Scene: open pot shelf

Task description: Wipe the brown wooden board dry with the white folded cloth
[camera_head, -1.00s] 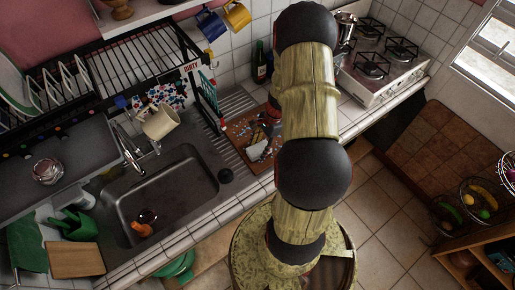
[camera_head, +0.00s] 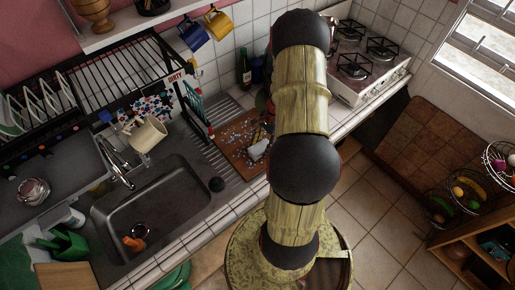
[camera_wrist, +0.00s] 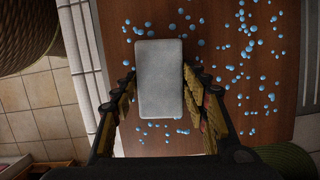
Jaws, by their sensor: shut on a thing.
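The brown wooden board (camera_head: 231,151) lies on the counter right of the sink, partly behind my arm in the head view. In the wrist view the board (camera_wrist: 262,25) fills the middle and right, with many blue water drops, thickest on the right and a few left of and below the cloth. The white folded cloth (camera_head: 257,150) is over the board near its front right side. My gripper (camera_wrist: 161,98) is shut on the cloth (camera_wrist: 160,65), one finger along each long side. Whether the cloth touches the board is hard to tell.
A green bottle (camera_head: 244,68) stands behind the board. The stove (camera_head: 370,65) is to the right.

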